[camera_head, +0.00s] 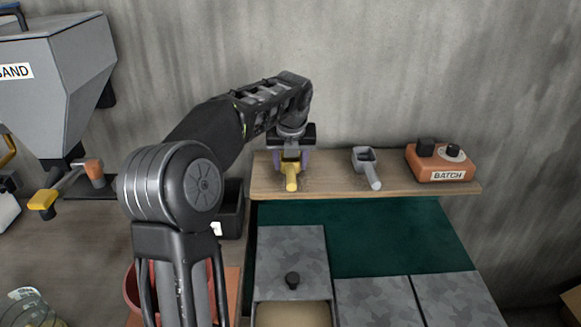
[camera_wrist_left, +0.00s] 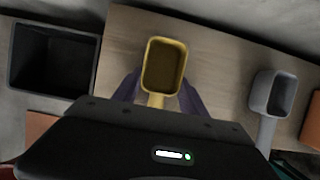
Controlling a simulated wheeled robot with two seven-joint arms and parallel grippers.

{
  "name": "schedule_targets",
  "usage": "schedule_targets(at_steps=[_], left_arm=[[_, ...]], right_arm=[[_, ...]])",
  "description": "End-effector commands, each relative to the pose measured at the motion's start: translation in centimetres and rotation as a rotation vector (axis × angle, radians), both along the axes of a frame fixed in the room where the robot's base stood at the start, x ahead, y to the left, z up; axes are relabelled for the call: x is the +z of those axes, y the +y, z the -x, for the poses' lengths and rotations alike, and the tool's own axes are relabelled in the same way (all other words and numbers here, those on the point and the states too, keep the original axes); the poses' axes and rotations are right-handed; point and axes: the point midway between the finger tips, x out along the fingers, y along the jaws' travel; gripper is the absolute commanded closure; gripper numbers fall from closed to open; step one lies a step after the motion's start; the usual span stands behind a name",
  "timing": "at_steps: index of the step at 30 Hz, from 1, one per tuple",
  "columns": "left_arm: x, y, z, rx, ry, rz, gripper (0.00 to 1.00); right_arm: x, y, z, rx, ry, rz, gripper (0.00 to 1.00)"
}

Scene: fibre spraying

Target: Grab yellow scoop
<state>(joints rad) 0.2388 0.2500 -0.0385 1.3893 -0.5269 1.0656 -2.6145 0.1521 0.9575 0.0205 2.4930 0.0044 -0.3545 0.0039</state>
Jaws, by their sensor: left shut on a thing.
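The yellow scoop (camera_head: 291,182) is on the wooden shelf in the head view, partly hidden by my left gripper (camera_head: 291,160). In the left wrist view the scoop (camera_wrist_left: 166,66) shows its open rectangular bowl, with its handle running down between the purple fingers of my left gripper (camera_wrist_left: 157,95). The left gripper is shut on the scoop's handle area. I cannot tell whether the scoop still touches the shelf. My right gripper is in neither view.
On the wooden shelf (camera_head: 330,186), a grey scoop (camera_head: 366,164) lies to the right, then an orange BATCH box (camera_head: 441,163). A black bin (camera_head: 230,210) stands left of the shelf. A grey SAND hopper (camera_head: 60,80) is at far left. The wall is close behind.

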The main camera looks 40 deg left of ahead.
Motion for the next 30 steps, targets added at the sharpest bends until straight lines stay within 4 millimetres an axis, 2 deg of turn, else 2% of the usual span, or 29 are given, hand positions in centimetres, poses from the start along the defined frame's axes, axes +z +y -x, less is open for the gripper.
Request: schedule_targets(at_steps=[1, 9, 19, 23, 30], left_arm=[[0.0, 0.0, 0.0, 0.0, 0.0, 0.0, 0.72], [0.0, 0.0, 0.0, 0.0, 0.0, 0.0, 0.93], [0.6, 0.0, 0.0, 0.0, -0.001, -0.001, 0.93], [2.3, 0.0, -0.1, 0.001, -0.004, 0.0, 0.93], [7.1, 0.0, -0.1, 0.0, -0.004, -0.001, 0.93]], right_arm=[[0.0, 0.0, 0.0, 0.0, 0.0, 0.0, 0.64], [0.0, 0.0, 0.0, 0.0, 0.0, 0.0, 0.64], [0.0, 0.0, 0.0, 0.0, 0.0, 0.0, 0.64], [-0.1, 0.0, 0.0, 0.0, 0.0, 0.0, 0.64], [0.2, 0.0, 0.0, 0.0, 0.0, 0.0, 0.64]])
